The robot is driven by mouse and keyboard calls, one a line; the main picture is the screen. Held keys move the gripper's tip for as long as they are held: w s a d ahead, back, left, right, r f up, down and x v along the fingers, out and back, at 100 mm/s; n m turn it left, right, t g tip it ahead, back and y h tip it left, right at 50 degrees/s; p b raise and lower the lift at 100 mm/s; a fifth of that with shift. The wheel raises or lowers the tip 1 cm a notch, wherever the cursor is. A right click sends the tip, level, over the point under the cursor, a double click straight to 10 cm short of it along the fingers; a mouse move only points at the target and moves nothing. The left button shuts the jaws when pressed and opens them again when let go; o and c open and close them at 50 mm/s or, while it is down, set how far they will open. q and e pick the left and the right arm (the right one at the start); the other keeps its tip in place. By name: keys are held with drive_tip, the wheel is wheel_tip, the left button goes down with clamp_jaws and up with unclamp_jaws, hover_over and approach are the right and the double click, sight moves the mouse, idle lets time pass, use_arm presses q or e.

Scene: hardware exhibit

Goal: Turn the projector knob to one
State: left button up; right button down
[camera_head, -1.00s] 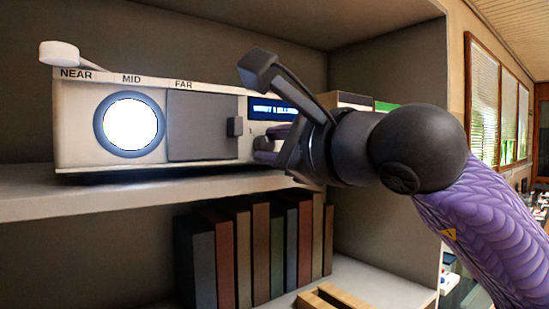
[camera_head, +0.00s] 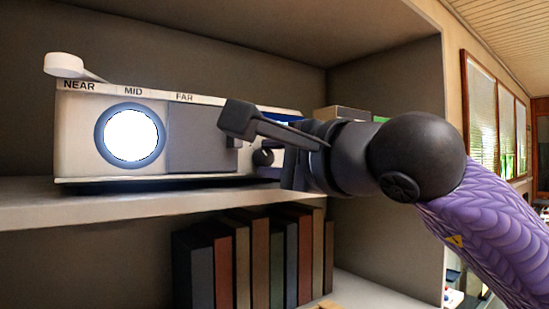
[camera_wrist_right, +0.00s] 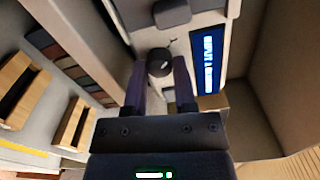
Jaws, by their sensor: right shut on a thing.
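The white projector (camera_head: 75,135) stands on the shelf, with a lit round lens, NEAR, MID and FAR labels on its top edge and a white lever at the left. Its small dark round knob (camera_wrist_right: 159,63) shows in the right wrist view with a pale mark on it. My right gripper (camera_wrist_right: 158,70) is shut on the knob, one finger on each side. In the head view my right gripper (camera_head: 273,158) is at the projector's right end, and my wrist covers much of that end. My left gripper is not in view.
A blue lit display (camera_wrist_right: 207,65) is beside the knob; its text is too blurred to read surely. The shelf board (camera_head: 120,200) runs under the projector, with several books (camera_head: 225,260) below. A side panel (camera_head: 395,90) closes the shelf at the right.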

drive_tip(key=c, duration=0.7)
unclamp_jaws()
drive_tip(key=b+v, duration=0.3)
drive_tip(key=v, duration=0.7)
drive_tip(key=shift+b, duration=0.3)
drive_tip(key=shift+a, duration=0.1)
